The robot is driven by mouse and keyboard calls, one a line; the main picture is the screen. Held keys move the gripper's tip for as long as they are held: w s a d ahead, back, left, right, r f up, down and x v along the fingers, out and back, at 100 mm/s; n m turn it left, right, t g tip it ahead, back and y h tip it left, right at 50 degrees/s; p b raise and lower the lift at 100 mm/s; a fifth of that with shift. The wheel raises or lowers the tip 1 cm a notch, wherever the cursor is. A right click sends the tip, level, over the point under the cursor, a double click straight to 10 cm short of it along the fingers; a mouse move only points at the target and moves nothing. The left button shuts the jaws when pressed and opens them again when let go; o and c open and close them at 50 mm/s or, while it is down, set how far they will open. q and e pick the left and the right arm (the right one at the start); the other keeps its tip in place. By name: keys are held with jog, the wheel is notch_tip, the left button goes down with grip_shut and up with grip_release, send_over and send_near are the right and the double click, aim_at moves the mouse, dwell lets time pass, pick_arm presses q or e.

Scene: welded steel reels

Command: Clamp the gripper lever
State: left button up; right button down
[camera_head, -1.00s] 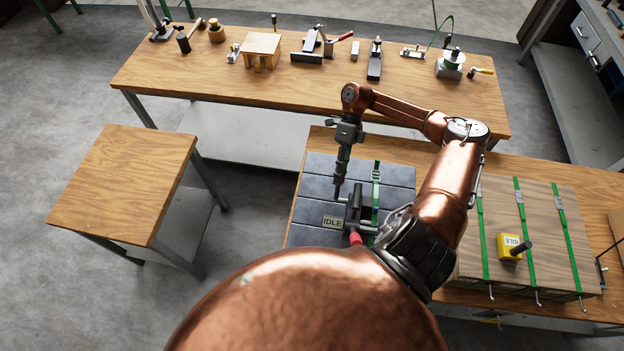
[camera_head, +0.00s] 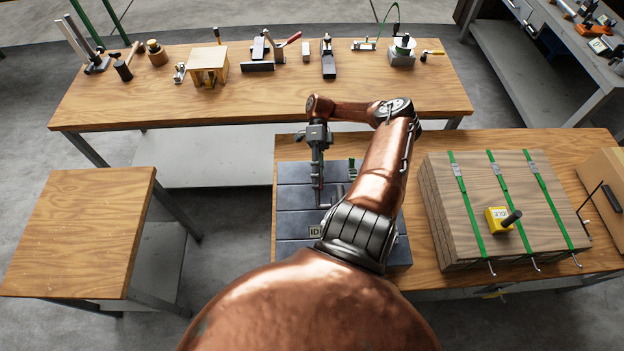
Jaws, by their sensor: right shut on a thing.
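A dark clamp device (camera_head: 335,195) with a metal bar sits on a grey slotted plate (camera_head: 290,220) on the right-hand wooden bench. My right arm hides much of the device, and the lever's exact angle is hard to tell. My left gripper is not in view.
A long bench (camera_head: 200,110) behind carries several tools and fixtures. A small, bare table (camera_head: 85,225) stands at the left. A green strap (camera_head: 351,168) shows beside my arm.

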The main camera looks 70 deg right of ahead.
jog(key=shift+s+f, duration=0.15)
jog(key=shift+s, duration=0.05)
jog(key=c, duration=2.2)
grip_release()
jog(key=o, duration=0.4)
jog(key=shift+o, duration=0.2)
jog(key=shift+w, duration=0.1)
